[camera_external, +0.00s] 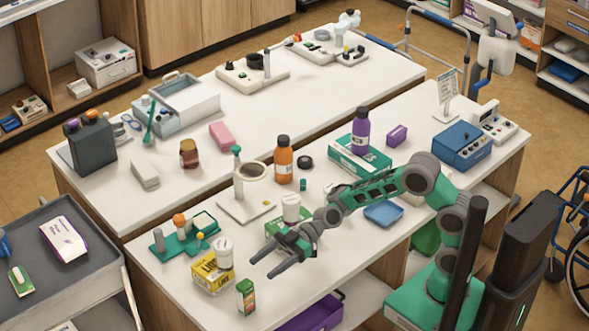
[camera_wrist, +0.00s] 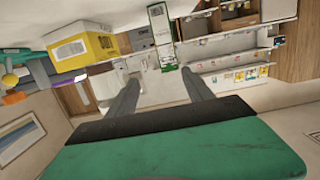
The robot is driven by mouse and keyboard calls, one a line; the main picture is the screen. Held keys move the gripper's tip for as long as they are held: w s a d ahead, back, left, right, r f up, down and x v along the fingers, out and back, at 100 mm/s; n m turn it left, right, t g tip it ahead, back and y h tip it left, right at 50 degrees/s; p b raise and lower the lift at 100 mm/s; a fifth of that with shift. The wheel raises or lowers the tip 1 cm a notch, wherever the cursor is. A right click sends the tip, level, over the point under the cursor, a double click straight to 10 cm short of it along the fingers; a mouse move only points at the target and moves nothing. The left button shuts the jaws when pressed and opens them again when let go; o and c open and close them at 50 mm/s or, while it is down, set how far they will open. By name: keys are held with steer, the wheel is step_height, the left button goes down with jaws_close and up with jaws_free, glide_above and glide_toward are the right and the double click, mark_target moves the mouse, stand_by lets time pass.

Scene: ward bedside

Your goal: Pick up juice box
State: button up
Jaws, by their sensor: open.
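The fingers also show in the wrist view (camera_wrist: 159,77).
A green box (camera_external: 280,229) with a white bottle (camera_external: 291,208) is behind my gripper. A teal tray (camera_external: 184,247) holds small items. The table's front edge is close.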

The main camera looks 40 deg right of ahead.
mark_target(251, 282)
steer(key=shift+n+g+y, duration=0.3)
steer(key=shift+g+y, duration=0.2)
steer(key=shift+y, duration=0.4)
steer(key=a, duration=0.1)
steer(key=s+a, duration=0.1)
steer(key=a, duration=0.1)
steer(key=shift+s+a+f, duration=0.4)
steer(key=a+p, duration=0.1)
steer(key=a, duration=0.4)
steer(key=shift+s+a, duration=0.1)
steer(key=shift+a, duration=0.5)
steer(key=shift+c, duration=0.3)
jaws_close()
